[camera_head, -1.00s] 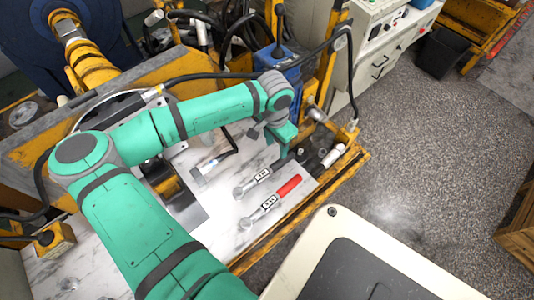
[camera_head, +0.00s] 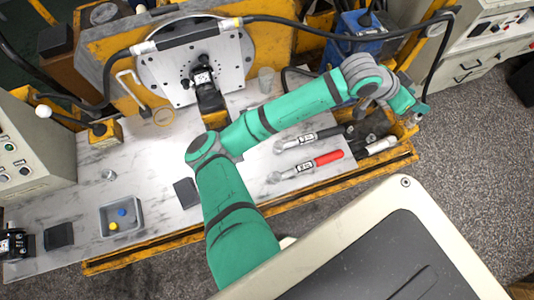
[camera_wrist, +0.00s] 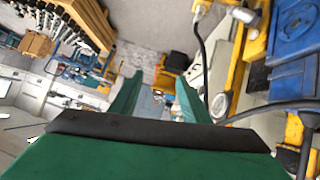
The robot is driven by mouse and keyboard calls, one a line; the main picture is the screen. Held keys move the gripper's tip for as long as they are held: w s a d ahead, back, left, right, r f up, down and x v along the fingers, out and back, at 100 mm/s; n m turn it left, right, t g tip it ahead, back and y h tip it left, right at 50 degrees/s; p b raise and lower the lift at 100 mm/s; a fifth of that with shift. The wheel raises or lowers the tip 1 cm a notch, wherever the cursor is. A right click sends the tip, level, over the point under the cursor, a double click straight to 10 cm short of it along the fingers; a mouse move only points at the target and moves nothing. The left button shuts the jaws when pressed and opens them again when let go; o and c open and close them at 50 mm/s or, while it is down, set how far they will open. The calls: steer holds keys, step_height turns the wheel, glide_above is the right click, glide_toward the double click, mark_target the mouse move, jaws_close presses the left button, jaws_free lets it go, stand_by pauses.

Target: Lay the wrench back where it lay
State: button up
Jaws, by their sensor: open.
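Two torque-type wrenches lie side by side on the marble bench (camera_head: 250,190), to the left of my gripper in the head view. One wrench (camera_head: 307,138) has a black handle, and the other wrench (camera_head: 325,158) has a red handle. I cannot tell which one the task means. My gripper (camera_head: 414,106) is out past the bench's right end, clear of both wrenches. In the wrist view my gripper (camera_wrist: 158,100) has its two green fingers apart, with nothing between them. No wrench shows there.
A grey tray (camera_head: 104,222) with small blue and yellow parts sits at left. A blue unit (camera_head: 350,50) stands behind the wrenches. A yellow rail (camera_head: 390,160) edges the bench.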

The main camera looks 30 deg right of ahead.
steer(key=w+r+n+t+h, duration=0.5)
steer(key=w+r+n+h, duration=0.35)
steer(key=r, duration=0.25)
steer(key=w+a+f+n+t+y, duration=0.2)
steer(key=w+a+f+n+t, duration=0.25)
steer(key=w+a+t, duration=0.35)
steer(key=w+a+f+n+t+y, duration=0.3)
steer(key=a+n+t, duration=0.3)
steer(key=a, duration=0.4)
steer(key=s+a+f+n+t+y, duration=0.15)
steer(key=a+f+y, duration=0.35)
steer(key=a, duration=0.5)
steer(key=s+a+f+n+t+y, duration=0.1)
steer(key=s+a+f+n+y, duration=0.25)
steer(key=a+f, duration=0.55)
steer(key=s+a+f+m+g+y, duration=0.1)
steer(key=s+a+m+y, duration=0.3)
steer(key=s+a, duration=1.1)
steer(key=a+y, duration=0.1)
steer(key=a, duration=0.3)
steer(key=shift+s+f+g, duration=0.15)
steer(key=shift+f+g, duration=0.15)
steer(key=shift+g, duration=0.05)
